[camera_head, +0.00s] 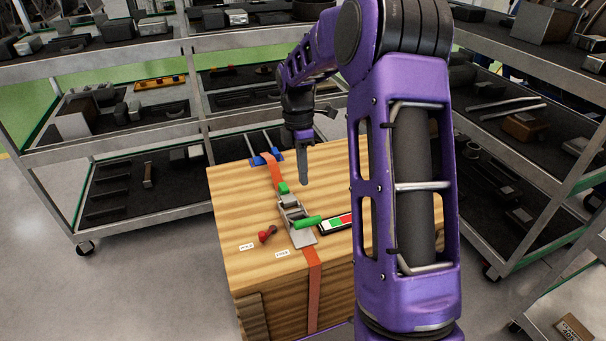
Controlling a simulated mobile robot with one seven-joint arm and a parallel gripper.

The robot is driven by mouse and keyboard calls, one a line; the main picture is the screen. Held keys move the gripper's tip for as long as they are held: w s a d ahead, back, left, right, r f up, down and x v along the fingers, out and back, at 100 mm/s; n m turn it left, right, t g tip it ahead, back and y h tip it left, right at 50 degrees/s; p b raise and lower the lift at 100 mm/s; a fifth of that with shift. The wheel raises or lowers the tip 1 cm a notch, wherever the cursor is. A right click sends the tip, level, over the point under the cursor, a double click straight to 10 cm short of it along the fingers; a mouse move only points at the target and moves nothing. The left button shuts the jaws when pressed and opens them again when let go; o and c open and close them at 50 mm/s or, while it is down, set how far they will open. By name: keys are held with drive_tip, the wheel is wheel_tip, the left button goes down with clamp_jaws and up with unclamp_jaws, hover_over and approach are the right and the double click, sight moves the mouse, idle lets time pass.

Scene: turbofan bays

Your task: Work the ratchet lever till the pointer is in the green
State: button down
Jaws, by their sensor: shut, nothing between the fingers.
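The ratchet (289,212) is a grey metal buckle on top of a wooden crate (232,217), with an orange strap (314,285) running through it and down the crate's front. A green lever handle (307,222) lies low at its front right, and a smaller green part (283,188) shows at its back. The gauge strip (336,220) has white, green and red parts; its right end is hidden behind my purple arm, and I cannot make out the pointer. My gripper (302,180) points down above the crate, shut and empty, behind and right of the ratchet, apart from it.
A red knob (267,234) and two small white labels are on the crate top left of the ratchet. A blue bracket (266,158) holds the strap at the crate's back edge. Loaded shelf carts (130,145) stand behind and at right. The crate's left top is clear.

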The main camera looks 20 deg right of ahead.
sight(303, 220)
drive_tip(key=f, duration=0.3)
drive_tip(key=s+f+b, duration=0.1)
drive_tip(key=f, duration=0.3)
drive_tip(key=s+f, duration=0.1)
drive_tip(key=f, duration=0.2)
drive_tip(key=shift+f, duration=0.15)
